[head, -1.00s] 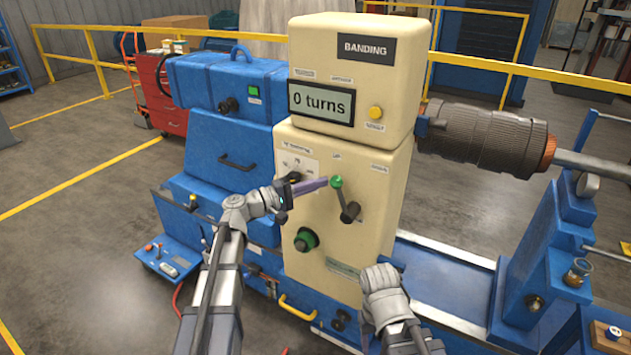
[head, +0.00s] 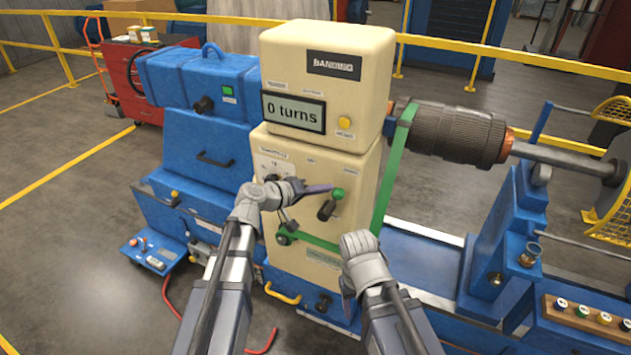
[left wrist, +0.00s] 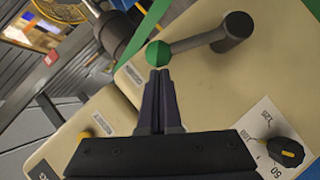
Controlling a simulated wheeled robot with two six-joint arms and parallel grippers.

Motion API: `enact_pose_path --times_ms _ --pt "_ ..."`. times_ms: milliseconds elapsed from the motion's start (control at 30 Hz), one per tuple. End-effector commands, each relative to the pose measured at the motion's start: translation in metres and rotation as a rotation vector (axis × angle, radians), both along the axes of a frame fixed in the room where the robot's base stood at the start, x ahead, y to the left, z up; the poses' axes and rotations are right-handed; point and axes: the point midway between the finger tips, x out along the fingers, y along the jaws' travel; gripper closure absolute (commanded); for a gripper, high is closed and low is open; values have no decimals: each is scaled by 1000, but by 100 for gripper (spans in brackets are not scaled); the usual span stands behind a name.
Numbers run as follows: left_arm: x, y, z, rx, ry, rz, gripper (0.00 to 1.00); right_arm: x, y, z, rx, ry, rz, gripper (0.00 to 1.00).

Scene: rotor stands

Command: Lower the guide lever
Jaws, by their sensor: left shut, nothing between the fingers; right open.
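The guide lever (head: 338,193) has a green ball knob and a dark pivot on the front of the cream banding machine (head: 300,260). Its arm leans up and to the right from the pivot. The left wrist view shows the knob (left wrist: 158,53) and arm clearly. My left gripper (head: 328,188) is shut and empty, its tips at the knob's left side. In the left wrist view the fingertips (left wrist: 160,74) are right beside the ball; whether they touch cannot be told. My right gripper (head: 358,243) is open, low in front of the machine, its fingers mostly hidden.
A green band (head: 393,165) runs from the rotor (head: 450,133) down and across the machine's lower front. The display (head: 293,111) reads 0 turns. A dial (left wrist: 283,150) sits near the left gripper. A blue tailstock (head: 515,230) and a wooden tray (head: 600,325) stand at right.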

Motion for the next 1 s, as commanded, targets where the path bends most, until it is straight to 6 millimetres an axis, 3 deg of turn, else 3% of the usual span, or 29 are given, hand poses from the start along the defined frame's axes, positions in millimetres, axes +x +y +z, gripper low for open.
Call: enact_pose_path --times_ms 833,1000 --pt "-5 -12 -1 84 -26 -6 100 0 0 8 0 0 1 41" --pt "-4 -11 7 83 -26 -6 100 0 0 16 0 1 1 41"
